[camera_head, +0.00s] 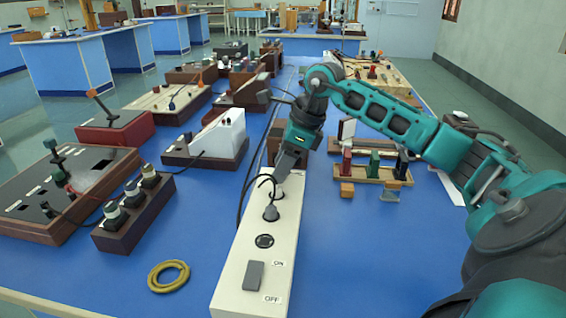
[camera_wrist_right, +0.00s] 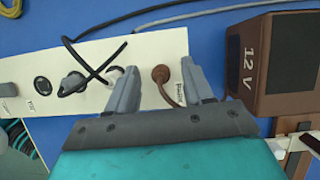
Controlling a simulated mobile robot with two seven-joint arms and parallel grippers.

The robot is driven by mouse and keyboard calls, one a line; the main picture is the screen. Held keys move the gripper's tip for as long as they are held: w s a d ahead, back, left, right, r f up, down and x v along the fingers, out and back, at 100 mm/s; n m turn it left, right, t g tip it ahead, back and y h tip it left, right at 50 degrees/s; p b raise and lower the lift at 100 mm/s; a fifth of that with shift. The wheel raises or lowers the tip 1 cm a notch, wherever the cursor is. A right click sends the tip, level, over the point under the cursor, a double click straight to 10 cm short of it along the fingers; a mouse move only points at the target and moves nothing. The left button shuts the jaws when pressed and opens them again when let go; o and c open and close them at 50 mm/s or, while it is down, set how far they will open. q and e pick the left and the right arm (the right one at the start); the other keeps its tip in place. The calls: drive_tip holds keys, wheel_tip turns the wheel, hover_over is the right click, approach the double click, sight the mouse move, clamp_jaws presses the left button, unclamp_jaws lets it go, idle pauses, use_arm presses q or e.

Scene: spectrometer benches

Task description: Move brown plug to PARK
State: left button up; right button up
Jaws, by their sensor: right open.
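The brown plug (camera_wrist_right: 160,73) sits on the white power strip (camera_wrist_right: 92,62) in the right wrist view, with a brown cord running from it. My right gripper (camera_wrist_right: 160,82) is open, with one finger on each side of the brown plug; I cannot tell if either touches it. In the head view my right gripper (camera_head: 287,163) points down at the far part of the strip (camera_head: 250,290) and hides the brown plug. A small label (camera_wrist_right: 180,88) beside the plug is too small to read surely. An empty round socket (camera_head: 264,241) shows near the rocker switch. My left gripper is not in view.
A grey plug (camera_head: 271,211) with a black cord stands in the strip beside the empty socket. A brown 12 V box (camera_wrist_right: 275,65) is close to the right finger. A yellow ring (camera_head: 169,276) lies left of the strip. The front right blue bench is clear.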

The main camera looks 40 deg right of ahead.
drive_tip(key=shift+r, duration=0.1)
drive_tip(key=p+v, duration=0.2)
drive_tip(key=v, duration=1)
drive_tip(key=shift+r, duration=0.35)
drive_tip(key=shift+s, duration=0.1)
